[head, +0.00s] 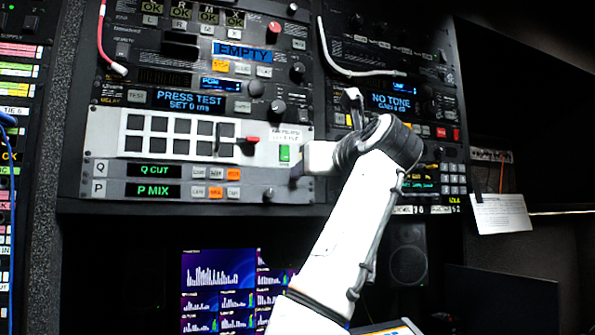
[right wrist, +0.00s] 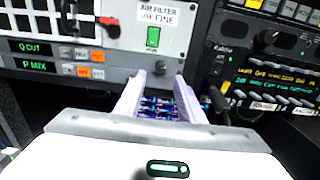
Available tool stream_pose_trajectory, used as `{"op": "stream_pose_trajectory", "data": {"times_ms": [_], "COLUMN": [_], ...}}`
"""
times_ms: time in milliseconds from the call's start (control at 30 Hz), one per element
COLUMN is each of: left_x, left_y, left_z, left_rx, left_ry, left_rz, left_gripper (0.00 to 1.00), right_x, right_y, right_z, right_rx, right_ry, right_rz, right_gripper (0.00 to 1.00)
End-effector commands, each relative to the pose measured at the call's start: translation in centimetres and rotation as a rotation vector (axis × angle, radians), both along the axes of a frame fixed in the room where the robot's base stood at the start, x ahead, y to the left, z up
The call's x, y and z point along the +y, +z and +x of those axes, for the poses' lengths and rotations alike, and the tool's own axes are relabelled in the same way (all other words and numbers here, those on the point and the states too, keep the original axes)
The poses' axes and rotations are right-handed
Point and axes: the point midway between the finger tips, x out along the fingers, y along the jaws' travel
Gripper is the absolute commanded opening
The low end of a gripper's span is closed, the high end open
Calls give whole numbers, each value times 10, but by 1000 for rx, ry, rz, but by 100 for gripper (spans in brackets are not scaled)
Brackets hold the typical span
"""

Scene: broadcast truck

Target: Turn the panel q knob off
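The light grey panel (head: 100,140) carries a Q row with a green "Q CUT" display (head: 153,171) and a P row with a "P MIX" display (head: 153,190). A small dark knob (head: 268,194) sits at the panel's lower right; it also shows in the right wrist view (right wrist: 160,67). No label on it is readable, and its setting is too small to tell. My right gripper (right wrist: 159,76) is open and empty, its fingertips just in front of the panel's lower right, on either side of the knob in the picture. Contact cannot be told. My left gripper is not in view.
A lit green switch (head: 284,153) and a red lever (head: 253,139) sit just above on the same panel. More rack units with knobs and a "NO TONE" display (head: 391,103) stand to the right. Screens (head: 218,285) stand in the recess below.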

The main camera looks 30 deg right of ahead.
Motion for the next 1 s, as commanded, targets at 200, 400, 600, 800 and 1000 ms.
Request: {"op": "stream_pose_trajectory", "data": {"times_ms": [200,400,600,800,1000], "left_x": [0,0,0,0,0], "left_y": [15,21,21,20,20], "left_z": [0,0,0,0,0], "left_rx": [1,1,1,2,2], "left_ry": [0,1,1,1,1], "left_rz": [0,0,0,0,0], "left_gripper": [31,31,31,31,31], "right_x": [-10,-15,-16,-16,-16], "right_y": [2,1,0,0,0], "right_z": [41,61,66,66,65], "right_rx": [4,0,0,-1,-1], "right_ry": [0,0,-1,-1,-1], "right_rz": [-2,-1,-1,-2,-2], "right_gripper": [35,35,35,27,0]}}
